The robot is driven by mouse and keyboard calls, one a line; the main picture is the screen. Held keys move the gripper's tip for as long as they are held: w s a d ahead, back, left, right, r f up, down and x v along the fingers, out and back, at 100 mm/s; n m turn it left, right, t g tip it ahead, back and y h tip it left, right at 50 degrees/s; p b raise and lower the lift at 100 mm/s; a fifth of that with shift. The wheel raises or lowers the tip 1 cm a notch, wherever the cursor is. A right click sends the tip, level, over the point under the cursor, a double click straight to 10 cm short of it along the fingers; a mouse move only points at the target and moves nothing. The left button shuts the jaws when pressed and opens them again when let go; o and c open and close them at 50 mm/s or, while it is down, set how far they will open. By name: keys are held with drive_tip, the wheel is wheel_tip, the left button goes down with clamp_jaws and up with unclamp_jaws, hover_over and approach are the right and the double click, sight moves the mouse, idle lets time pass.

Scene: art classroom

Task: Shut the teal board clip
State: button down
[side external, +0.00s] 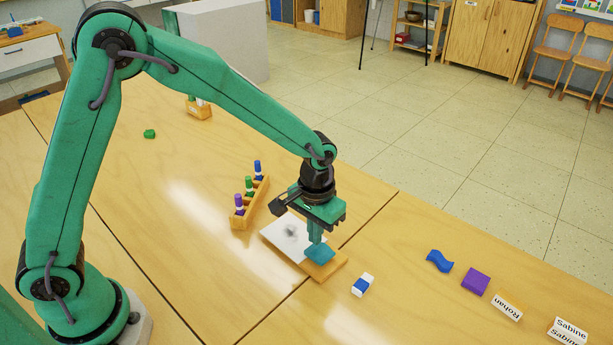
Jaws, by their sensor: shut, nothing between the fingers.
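The teal board clip (320,253) is at the near right end of a small wooden board (329,269) on the table. A white sheet (285,236) with a dark grey smudge lies on the board, and its near right end meets the clip. My gripper (315,240) points straight down over the clip, with its shut fingertips at or just above the clip's top. I cannot tell whether they touch. The clip looks low and flat against the board, but its hinge and any gap under it are too small to make out.
A wooden rack (250,202) with purple, green and blue markers stands left of the board. A blue and white eraser (362,285) lies close at right. A blue wavy piece (439,261), a purple block (475,281) and name blocks (507,306) lie further right. The left tabletop is mostly clear.

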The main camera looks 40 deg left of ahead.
sight(314, 248)
drive_tip(key=shift+r, duration=2.75)
